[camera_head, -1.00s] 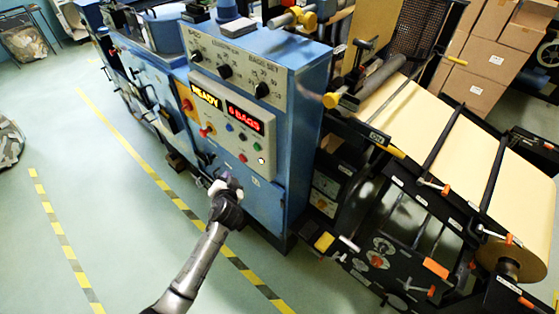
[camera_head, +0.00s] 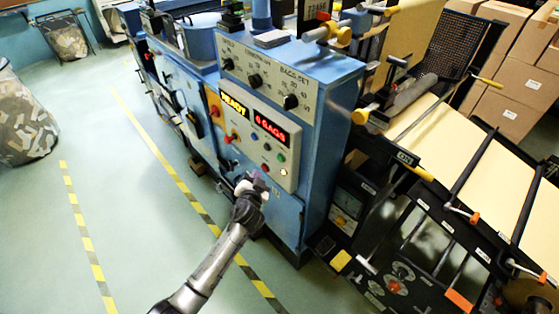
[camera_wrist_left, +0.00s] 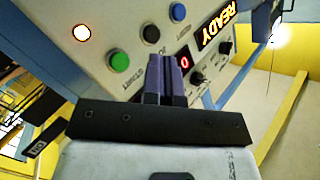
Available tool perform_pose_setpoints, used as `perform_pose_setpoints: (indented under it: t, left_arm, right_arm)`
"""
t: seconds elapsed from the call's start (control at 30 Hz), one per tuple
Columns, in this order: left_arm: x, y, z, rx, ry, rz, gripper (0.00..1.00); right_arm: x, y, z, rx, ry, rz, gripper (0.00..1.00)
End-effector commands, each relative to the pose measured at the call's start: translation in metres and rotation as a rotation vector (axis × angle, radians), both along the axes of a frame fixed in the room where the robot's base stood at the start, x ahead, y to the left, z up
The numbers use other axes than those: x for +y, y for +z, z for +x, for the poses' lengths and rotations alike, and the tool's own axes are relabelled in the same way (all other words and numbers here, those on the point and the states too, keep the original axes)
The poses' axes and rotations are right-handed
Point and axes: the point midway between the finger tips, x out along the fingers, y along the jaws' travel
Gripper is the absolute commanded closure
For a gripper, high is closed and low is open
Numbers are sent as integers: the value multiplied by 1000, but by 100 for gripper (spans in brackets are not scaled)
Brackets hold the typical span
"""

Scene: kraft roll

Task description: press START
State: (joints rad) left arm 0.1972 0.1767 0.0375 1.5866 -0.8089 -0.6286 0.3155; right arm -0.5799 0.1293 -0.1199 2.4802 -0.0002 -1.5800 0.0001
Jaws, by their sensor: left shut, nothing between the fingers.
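The blue machine's control panel (camera_head: 255,138) carries a lit yellow READY display (camera_head: 233,106) and a red bag display (camera_head: 271,130). The green button (camera_head: 281,157) is on its lower right; it also shows in the left wrist view (camera_wrist_left: 119,62). My right gripper is out of view.
A red button (camera_head: 265,168) and a lit white button (camera_head: 284,172) are near the gripper in the head view. Knobs (camera_head: 256,80) line the upper panel. The kraft paper roll frame (camera_head: 400,157) stands at right. Open floor (camera_head: 130,200) lies left.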

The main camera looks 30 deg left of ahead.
Motion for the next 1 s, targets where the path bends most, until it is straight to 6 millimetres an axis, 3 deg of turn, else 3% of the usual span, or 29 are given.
perform_pose_setpoints:
  t: [0.5, 1.0]
  left_arm:
    - [-13, -2, 56, -1, 1, 0, 100]
    - [-16, 0, 68, 0, 0, 0, 100]
  right_arm:
    - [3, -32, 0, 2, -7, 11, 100]
    - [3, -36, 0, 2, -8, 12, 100]
